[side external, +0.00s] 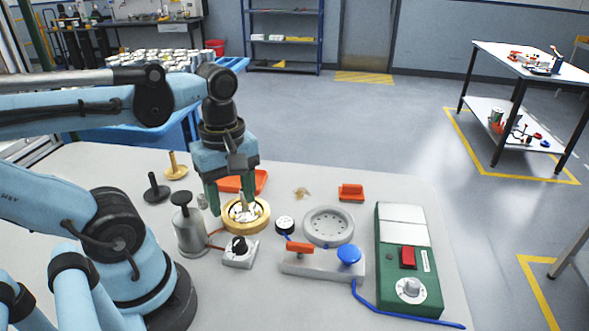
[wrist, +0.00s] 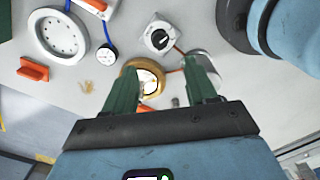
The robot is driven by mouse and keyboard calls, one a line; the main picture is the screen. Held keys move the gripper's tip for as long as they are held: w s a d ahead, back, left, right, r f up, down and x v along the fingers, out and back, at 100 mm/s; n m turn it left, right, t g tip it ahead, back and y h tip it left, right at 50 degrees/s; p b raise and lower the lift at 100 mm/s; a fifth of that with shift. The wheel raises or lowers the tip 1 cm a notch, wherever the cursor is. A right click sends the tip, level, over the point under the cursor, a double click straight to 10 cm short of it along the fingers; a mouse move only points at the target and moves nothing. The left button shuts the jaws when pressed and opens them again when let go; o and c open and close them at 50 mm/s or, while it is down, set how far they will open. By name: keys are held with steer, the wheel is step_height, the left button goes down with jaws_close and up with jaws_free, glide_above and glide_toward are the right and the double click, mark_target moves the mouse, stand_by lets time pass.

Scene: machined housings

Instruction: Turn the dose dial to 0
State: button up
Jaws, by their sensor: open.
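Two dials are in view, and I cannot tell by label which is the dose dial. One is a black knob (side external: 239,245) on a small white square box (side external: 237,258); the knob also shows in the wrist view (wrist: 159,39). The other is a pale round dial (side external: 410,290) on the green box (side external: 433,265), out of the wrist view. Their scale markings are too small to read. My gripper (side external: 231,208) is open, pointing down over a brass ring (side external: 262,220). In the wrist view the ring (wrist: 129,80) shows between the fingers, which hold nothing.
A grey pump bottle (side external: 190,235) stands close left of the knob box. A small gauge (side external: 285,224), a grey ring plate (side external: 328,225) and a blue-knobbed bar (side external: 310,265) stand to the right. An orange tray (side external: 255,181) lies behind. Cables run across the table.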

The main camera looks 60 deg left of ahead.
mark_target(239, 241)
steer(key=shift+f, duration=5)
steer(key=shift+c, duration=0.2)
steer(key=c, duration=1)
